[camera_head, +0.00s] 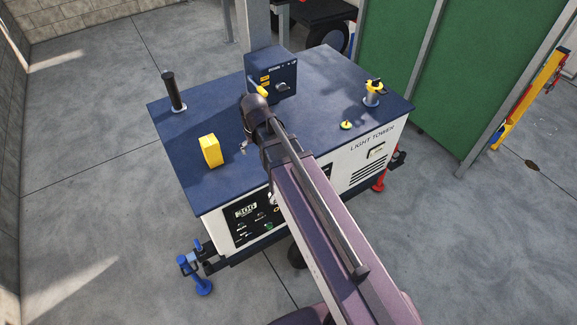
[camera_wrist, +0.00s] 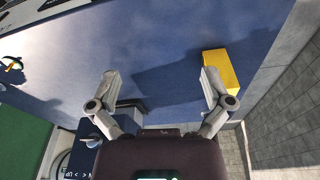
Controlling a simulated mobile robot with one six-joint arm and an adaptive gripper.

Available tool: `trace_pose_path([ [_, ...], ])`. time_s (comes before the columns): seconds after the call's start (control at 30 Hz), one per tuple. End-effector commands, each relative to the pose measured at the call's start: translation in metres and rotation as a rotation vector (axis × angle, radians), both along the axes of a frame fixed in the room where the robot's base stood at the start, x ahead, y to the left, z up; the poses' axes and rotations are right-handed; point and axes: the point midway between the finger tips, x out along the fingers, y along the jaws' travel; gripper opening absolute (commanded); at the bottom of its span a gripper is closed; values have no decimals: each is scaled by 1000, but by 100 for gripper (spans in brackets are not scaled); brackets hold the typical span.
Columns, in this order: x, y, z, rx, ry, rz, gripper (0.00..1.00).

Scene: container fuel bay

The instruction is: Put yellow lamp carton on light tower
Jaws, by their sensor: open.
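The yellow lamp carton (camera_head: 211,151) stands upright on the dark blue top of the light tower (camera_head: 190,125), near its left front corner. My gripper (camera_head: 244,147) is over the same top, to the right of the carton, and mostly hidden by my wrist in the head view. In the wrist view my gripper (camera_wrist: 160,78) is open with bare blue surface between its fingers. The carton (camera_wrist: 221,72) is there just beside the right finger, outside the jaws. I cannot tell whether that finger touches it.
A black exhaust pipe (camera_head: 174,92) rises at the top's back left. A blue control box (camera_head: 271,75) stands by a grey mast behind my wrist. A yellow-topped fitting (camera_head: 373,92) and a small yellow knob (camera_head: 346,125) are on the right. The front left top is clear around the carton.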

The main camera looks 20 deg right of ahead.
Motion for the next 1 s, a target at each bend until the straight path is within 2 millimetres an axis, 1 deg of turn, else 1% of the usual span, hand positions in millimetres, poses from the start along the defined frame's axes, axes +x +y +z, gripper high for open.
trace_pose_path([
  [0.03,-27,-20,-1,-3,32,-27,100],
  [0.1,-51,-39,-2,-6,72,-57,100],
  [0.2,-79,-60,-2,-8,122,-90,100],
  [0.3,-97,-72,-3,-9,154,-110,100],
  [0.43,-105,-79,-3,-8,172,-122,100],
  [0.77,-104,-79,-3,-8,173,-122,100],
  [0.87,-104,-78,-7,-8,173,-122,100],
  [1.0,-104,-78,-20,-8,172,-121,100],
])
